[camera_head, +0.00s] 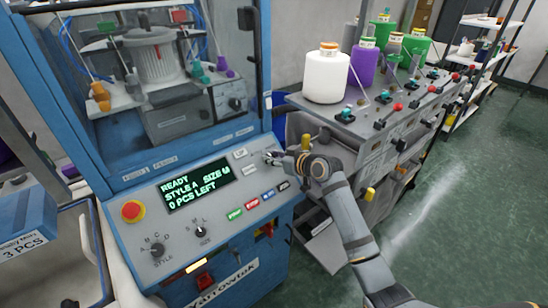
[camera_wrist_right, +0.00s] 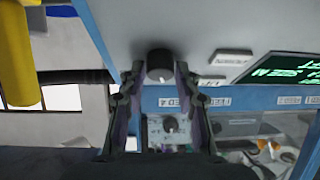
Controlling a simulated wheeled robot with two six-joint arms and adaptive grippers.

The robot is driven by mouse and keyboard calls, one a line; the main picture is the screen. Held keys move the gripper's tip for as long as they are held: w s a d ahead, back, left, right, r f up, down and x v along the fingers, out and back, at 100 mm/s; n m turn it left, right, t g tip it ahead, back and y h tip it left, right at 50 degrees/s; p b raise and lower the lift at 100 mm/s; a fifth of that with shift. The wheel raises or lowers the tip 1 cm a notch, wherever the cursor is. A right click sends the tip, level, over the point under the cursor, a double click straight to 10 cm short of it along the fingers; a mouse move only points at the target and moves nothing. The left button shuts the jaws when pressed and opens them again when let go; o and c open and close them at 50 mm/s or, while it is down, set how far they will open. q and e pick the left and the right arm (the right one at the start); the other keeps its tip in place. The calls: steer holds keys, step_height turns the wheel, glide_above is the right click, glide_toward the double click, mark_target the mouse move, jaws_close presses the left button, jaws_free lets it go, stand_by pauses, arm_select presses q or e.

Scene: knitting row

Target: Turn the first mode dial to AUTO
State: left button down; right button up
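A small dark round dial (camera_wrist_right: 160,65) sits on the grey panel in the right wrist view, beside small label plates (camera_wrist_right: 233,58). I take it for the first mode dial; its pointer and the label wording are too small to read. My right gripper (camera_head: 272,157) is at the upper right of the control panel in the head view and covers the dial there. In the wrist view its two fingers (camera_wrist_right: 160,74) stand on either side of the dial and appear to touch it. My left gripper is out of view.
The panel carries a display (camera_head: 197,185) reading READY, a red emergency button (camera_head: 133,211), a style dial (camera_head: 157,249), a size dial (camera_head: 201,231) and a row of coloured buttons (camera_head: 252,203). A machine window rises behind. Yarn cones (camera_head: 326,75) stand on a bench to the right.

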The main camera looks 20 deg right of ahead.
jaws_close()
steer(key=n+b, duration=0.1)
steer(key=n+y+b, duration=0.1)
steer(key=b, duration=0.1)
steer(key=shift+w+d+f+n+g, duration=0.15)
steer(key=shift+f+n+g, duration=0.1)
steer(key=shift+n+g, duration=0.15)
steer(key=shift+r+n+b, duration=0.1)
steer(key=shift+n+b, duration=0.2)
steer(key=shift+n, duration=0.1)
steer(key=shift+r, duration=0.2)
steer(key=o, duration=0.5)
jaws_free()
